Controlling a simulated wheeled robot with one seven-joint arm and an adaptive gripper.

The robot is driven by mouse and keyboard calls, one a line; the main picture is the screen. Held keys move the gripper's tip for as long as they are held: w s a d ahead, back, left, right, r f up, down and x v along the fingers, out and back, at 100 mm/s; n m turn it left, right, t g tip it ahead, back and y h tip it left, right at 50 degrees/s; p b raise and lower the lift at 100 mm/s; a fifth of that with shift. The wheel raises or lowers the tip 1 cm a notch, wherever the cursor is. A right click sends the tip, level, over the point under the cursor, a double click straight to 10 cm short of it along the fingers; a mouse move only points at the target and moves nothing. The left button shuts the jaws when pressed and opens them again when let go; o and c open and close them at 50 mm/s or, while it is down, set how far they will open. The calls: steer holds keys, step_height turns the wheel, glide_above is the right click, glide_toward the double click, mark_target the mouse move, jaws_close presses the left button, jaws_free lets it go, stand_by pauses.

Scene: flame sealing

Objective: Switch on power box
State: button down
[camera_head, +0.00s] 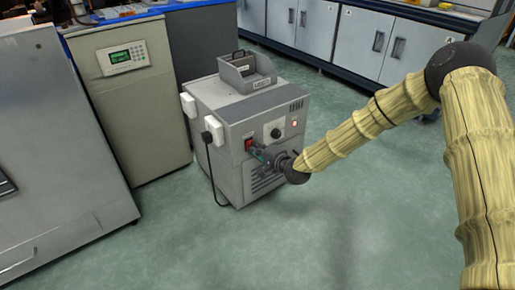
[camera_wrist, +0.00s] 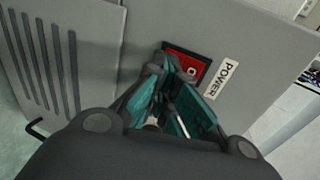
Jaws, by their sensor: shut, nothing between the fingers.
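The power box (camera_head: 238,120) is a grey cabinet standing on the floor, with an open tray on top. Its red power switch (camera_head: 249,144) is on the front face, and a small light (camera_head: 295,124) glows red near the right edge. In the wrist view the red switch (camera_wrist: 186,66) sits beside a white "POWER" label (camera_wrist: 221,79). My gripper (camera_head: 258,153) is shut and empty, its teal fingertips right at the switch. In the wrist view the fingertips (camera_wrist: 166,62) cover part of the switch. I cannot tell whether they touch it.
A round black knob (camera_head: 276,133) is on the box's front. White plugs (camera_head: 213,130) with a black cable are on its left side. A beige cabinet (camera_head: 130,95) and a large grey unit (camera_head: 55,150) stand to the left. Low cupboards (camera_head: 360,40) line the back. The green floor in front is clear.

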steer(key=shift+w+a+r, duration=0.1)
steer(key=shift+w+a, duration=0.05)
steer(key=s+d+p, duration=0.5)
steer(key=s+d, duration=0.4)
steer(key=s, duration=0.2)
steer(key=s+d+f+n+g+h, duration=0.1)
steer(key=s+f+n+g+h, duration=0.15)
steer(key=s+f, duration=0.75)
steer(key=s+d+f+n+g+h, duration=0.15)
steer(key=s+f+n+g, duration=0.35)
steer(key=s, duration=0.8)
steer(key=s+d+f+n+g+h, duration=0.1)
steer(key=s+d+h, duration=0.1)
steer(key=s+d, duration=0.35)
steer(key=s+d+f+n+g+h+p, duration=0.1)
steer(key=s+d+f+g, duration=0.15)
steer(key=s, duration=0.65)
steer(key=s+d+n+g+h, duration=0.1)
steer(key=s+d+h, duration=0.1)
steer(key=s+d, duration=0.45)
step_height(320, 180, up, 38)
steer(key=s+a+p, duration=0.1)
steer(key=p, duration=3.7)
steer(key=shift+s+a+f, duration=0.15)
steer(key=shift+s+a, duration=0.15)
steer(key=shift+s, duration=0.05)
steer(key=shift+m, duration=0.25)
